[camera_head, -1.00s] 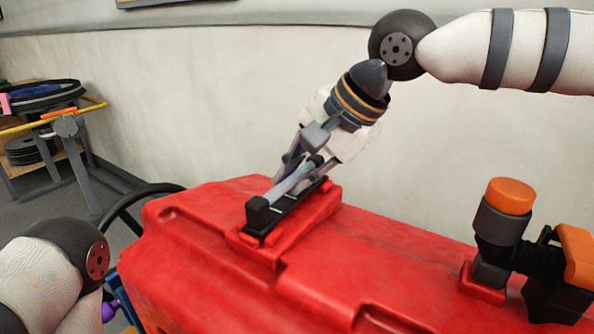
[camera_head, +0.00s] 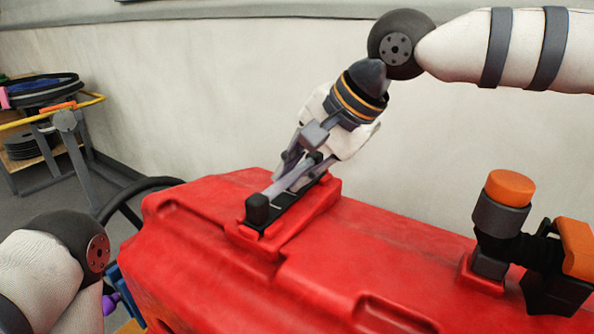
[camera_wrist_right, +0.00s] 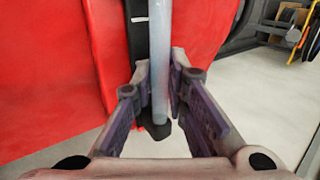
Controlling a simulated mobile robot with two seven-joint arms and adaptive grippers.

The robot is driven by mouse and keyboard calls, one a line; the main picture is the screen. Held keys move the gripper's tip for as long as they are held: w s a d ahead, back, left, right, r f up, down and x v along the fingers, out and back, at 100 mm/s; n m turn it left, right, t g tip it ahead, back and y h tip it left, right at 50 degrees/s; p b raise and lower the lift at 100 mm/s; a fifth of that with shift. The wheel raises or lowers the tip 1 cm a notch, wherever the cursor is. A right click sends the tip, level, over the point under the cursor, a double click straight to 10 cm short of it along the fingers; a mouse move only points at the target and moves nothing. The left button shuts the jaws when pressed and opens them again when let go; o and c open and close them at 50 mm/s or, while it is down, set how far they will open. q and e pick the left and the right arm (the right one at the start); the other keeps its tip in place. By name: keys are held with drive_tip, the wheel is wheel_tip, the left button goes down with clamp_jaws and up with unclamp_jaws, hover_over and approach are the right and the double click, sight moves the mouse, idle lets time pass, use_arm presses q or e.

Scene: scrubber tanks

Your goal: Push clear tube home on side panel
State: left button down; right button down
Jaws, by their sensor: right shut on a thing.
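The clear tube (camera_head: 290,178) lies along the black strip (camera_head: 296,204) on the raised side panel of the red tank (camera_head: 210,235). A black end piece (camera_head: 257,209) sits at its near end. My right gripper (camera_head: 297,166) is shut on the tube near its far end. In the right wrist view the clear tube (camera_wrist_right: 160,60) runs between the purple-padded fingers (camera_wrist_right: 160,92), with a dark end piece (camera_wrist_right: 156,128) below. Whether the tube is fully seated cannot be told. My left arm (camera_head: 60,265) shows at lower left, its fingers out of view.
An orange-capped dark fitting (camera_head: 510,190) stands on the tank at right. A black hose (camera_head: 135,195) curves behind the tank's left end. A wall (camera_head: 230,100) stands behind. A cart (camera_head: 50,125) with coiled items is at far left.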

use_arm(q)
drive_tip(key=shift+w+r, duration=0.2)
use_arm(e)
drive_tip(key=shift+r, duration=0.15)
drive_tip(key=c, duration=1)
unclamp_jaws()
drive_tip(key=shift+c, duration=0.2)
drive_tip(key=shift+p+v, duration=0.4)
drive_tip(key=shift+v, duration=0.35)
drive_tip(key=shift+p+v, duration=0.45)
drive_tip(key=shift+v, duration=1.1)
use_arm(q)
drive_tip(key=shift+w+r+t, duration=0.4)
drive_tip(key=shift+w+r, duration=0.5)
drive_tip(key=shift+w, duration=0.05)
drive_tip(key=shift+w+r, duration=0.25)
drive_tip(key=shift+w, duration=0.05)
use_arm(e)
drive_tip(key=shift+r, duration=2.4)
